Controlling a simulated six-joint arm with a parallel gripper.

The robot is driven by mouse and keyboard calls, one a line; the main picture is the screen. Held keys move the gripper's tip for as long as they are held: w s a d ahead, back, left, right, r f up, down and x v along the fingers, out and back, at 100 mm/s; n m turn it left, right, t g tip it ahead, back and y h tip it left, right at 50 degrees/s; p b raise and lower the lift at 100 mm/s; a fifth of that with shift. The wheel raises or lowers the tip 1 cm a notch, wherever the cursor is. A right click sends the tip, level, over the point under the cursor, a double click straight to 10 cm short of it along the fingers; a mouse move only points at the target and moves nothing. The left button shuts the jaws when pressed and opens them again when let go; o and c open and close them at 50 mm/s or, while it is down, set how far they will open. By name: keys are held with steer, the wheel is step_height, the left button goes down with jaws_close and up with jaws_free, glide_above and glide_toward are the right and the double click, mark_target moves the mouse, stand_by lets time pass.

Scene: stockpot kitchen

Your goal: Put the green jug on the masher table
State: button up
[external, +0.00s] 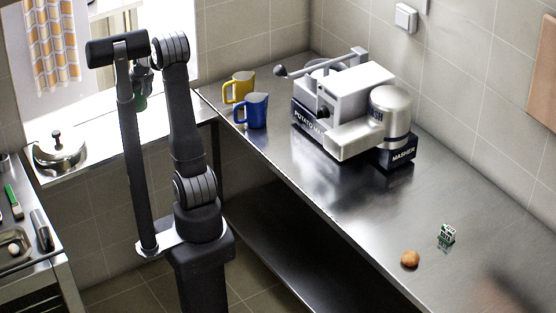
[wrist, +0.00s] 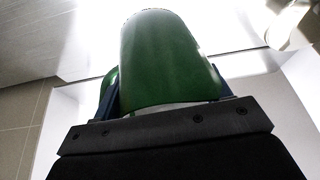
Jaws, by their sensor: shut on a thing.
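The green jug (wrist: 165,55) fills the middle of the wrist view, with my gripper (wrist: 165,112) shut on it. In the external view the green jug (external: 139,101) is mostly hidden behind my arm, up near the bright window sill. The masher table is the long steel counter (external: 350,205) on the right. It carries the white and dark potato masher machine (external: 345,105). My gripper and the jug are to the left of this table, away from its surface.
A yellow jug (external: 237,87) and a blue jug (external: 251,111) stand at the table's far left end.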

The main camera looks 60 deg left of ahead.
steer(key=shift+s+a+f, duration=0.8)
steer(key=shift+s+f, duration=0.6)
steer(key=shift+f, duration=0.2)
steer(key=shift+s+a+f, duration=0.75)
steer(key=shift+s+f, duration=0.6)
steer(key=shift+f, duration=0.25)
steer(key=shift+s+a+f, duration=0.8)
steer(key=shift+s+f, duration=0.6)
steer(key=shift+f, duration=0.2)
steer(key=shift+f, duration=0.15)
steer(key=o, duration=1.1)
steer(key=shift+o, duration=0.5)
steer(key=v, duration=1.2)
